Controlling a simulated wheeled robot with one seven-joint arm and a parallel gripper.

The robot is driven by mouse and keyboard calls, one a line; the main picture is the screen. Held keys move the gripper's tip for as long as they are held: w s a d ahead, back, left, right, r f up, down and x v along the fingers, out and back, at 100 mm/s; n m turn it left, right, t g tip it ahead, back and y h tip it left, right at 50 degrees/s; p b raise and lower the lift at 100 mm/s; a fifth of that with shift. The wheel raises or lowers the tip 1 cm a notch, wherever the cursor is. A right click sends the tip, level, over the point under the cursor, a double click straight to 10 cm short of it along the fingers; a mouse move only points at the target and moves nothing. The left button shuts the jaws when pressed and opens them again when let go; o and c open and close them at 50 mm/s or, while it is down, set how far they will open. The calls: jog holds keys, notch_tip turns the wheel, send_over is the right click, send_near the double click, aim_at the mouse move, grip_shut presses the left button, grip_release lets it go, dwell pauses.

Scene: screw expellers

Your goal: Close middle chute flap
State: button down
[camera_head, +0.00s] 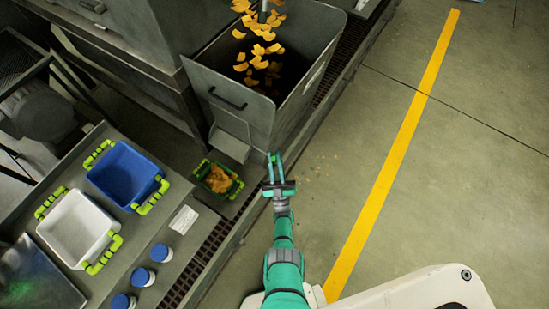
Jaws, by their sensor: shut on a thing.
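A grey metal bin (262,115) stands at the top centre with its top open. A metal chute flap (229,143) sticks out low on its front, sloping outward over the floor. I cannot tell whether this is the middle one, as no other chute is clear in view. My gripper (274,157) is at the lower right of the flap, by the bin's lower corner. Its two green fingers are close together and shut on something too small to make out. The flap itself shows apart from the fingers in this view.
Orange pieces drop into the bin from a pipe (264,12). A green tray (217,178) with orange pieces sits below the flap. A blue crate (124,172), a white crate (76,228) and blue-lidded jars stand on the left bench. Floor right of the yellow line (397,150) is clear.

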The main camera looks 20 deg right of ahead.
jog(key=c, duration=1.7)
grip_release()
jog(key=shift+s+f, duration=0.1)
jog(key=shift+s+a+f, duration=0.1)
jog(key=shift+s+a, duration=0.1)
jog(key=shift+s, duration=1.9)
jog(key=shift+s+a+f, duration=0.1)
jog(key=shift+s+a, duration=0.15)
jog(key=shift+s, duration=1.85)
jog(key=shift+s+a+f, duration=0.1)
jog(key=shift+s+a, duration=0.1)
jog(key=shift+s, duration=1.9)
